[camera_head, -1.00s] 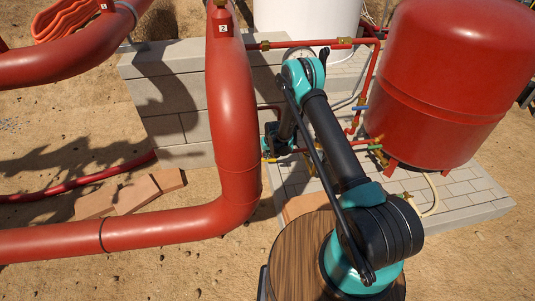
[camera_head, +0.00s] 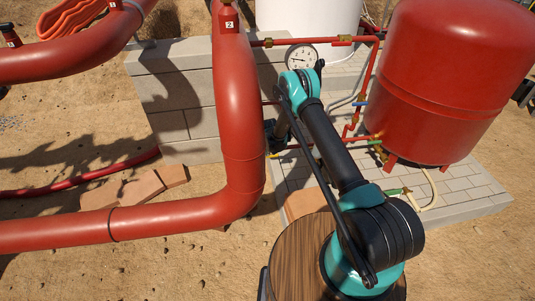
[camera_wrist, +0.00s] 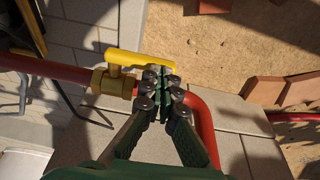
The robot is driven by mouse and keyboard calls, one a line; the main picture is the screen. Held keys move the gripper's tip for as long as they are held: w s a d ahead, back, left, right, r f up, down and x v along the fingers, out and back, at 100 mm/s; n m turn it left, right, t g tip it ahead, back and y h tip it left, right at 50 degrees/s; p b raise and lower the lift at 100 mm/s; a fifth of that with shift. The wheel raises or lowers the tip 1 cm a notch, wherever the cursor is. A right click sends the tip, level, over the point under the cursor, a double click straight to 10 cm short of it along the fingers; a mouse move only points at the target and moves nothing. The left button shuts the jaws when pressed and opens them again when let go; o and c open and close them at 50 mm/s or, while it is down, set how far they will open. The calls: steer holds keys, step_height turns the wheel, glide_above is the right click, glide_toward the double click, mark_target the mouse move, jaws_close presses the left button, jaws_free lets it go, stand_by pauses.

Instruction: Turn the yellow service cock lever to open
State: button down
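The yellow service cock lever (camera_wrist: 140,61) lies roughly crosswise in the wrist view, above a brass valve body (camera_wrist: 112,82) on a red pipe. My gripper (camera_wrist: 163,78) has its two fingers close together, with almost no gap between the pads. Its tips overlap the right, free end of the lever in the picture. I see no part of the lever clearly between the pads, and cannot tell whether they touch it. In the head view, the gripper is mostly hidden behind the thick red pipe and my arm.
A thick red pipe (camera_head: 238,110) bends close to the left of my arm. A red tank (camera_head: 445,75) stands at right. A round gauge (camera_head: 301,57) sits just behind my arm. In the wrist view, the red pipe (camera_wrist: 203,125) bends beside the fingers.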

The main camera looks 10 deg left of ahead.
stand_by(0.3)
step_height(320, 180, up, 4)
steer(key=s+a+v, duration=0.1)
steer(key=v, duration=0.9)
steer(key=s+d+r+m, duration=0.1)
steer(key=s+d+r, duration=0.6)
steer(key=d+r, duration=0.4)
steer(key=s+d+r+m, duration=0.1)
steer(key=s+d+r, duration=0.7)
steer(key=r, duration=0.5)
steer(key=s+d, duration=0.5)
steer(key=s, duration=0.8)
steer(key=s+d+r+m+t+h, duration=0.1)
steer(key=s+d, duration=0.5)
steer(key=s, duration=0.7)
steer(key=shift+d+r+m, duration=0.15)
steer(key=shift+m, duration=0.15)
steer(key=shift+s, duration=0.1)
